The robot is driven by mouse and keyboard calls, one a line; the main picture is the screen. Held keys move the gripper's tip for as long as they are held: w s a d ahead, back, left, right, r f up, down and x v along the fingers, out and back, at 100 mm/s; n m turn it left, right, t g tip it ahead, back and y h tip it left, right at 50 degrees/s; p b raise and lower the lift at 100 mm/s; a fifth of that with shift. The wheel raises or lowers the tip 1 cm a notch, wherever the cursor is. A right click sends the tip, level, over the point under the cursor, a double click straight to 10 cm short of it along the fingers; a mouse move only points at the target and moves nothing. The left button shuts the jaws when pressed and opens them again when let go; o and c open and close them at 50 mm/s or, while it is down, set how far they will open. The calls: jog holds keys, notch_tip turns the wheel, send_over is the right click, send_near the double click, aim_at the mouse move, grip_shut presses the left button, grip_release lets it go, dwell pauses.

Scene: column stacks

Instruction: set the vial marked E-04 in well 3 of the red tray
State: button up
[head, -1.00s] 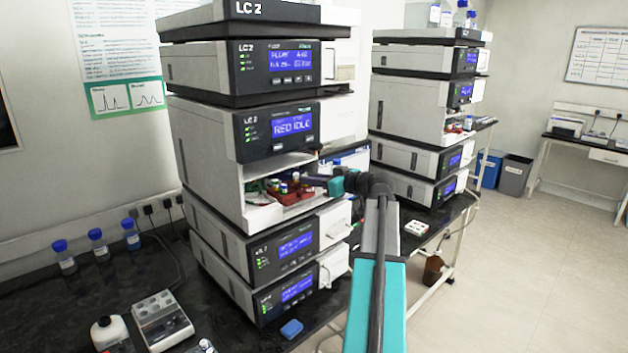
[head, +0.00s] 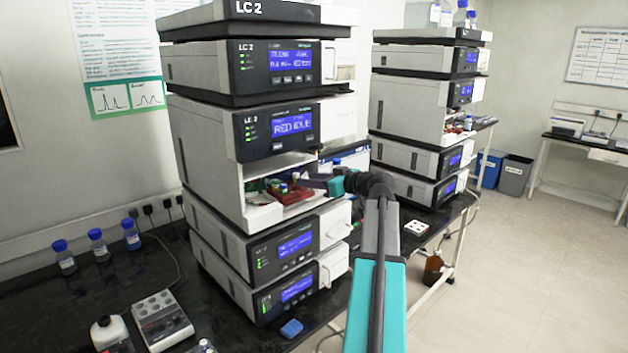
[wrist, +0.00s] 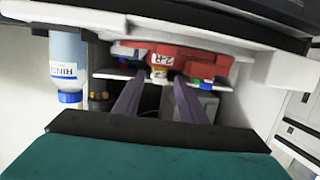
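The red tray (head: 292,197) sits in the open bay of the LC 2 stack, with several small coloured-cap vials (head: 283,188) in or beside it. In the wrist view, which looks upside down, the red tray (wrist: 205,62) carries a white label that seems to read 2-R. My gripper (wrist: 159,78) points into the bay with its two fingers apart. My gripper (head: 312,182) also shows at the bay's right side. No vial marking is readable, so I cannot identify E-04.
The bay's housing (head: 230,190) closes in from above and the left. A blue-capped rinse bottle (wrist: 68,65) hangs inverted in the wrist view, left of the fingers. A second instrument stack (head: 410,105) stands behind to the right. The dark bench (head: 60,310) holds bottles and a vial block.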

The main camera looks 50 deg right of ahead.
jog(key=shift+s, duration=0.15)
jog(key=s+r+b, duration=0.2)
jog(key=s+b, duration=0.2)
jog(key=s, duration=0.9)
jog(key=shift+s+d+r, duration=0.15)
jog(key=shift+d+r, duration=0.2)
jog(key=shift+d, duration=0.05)
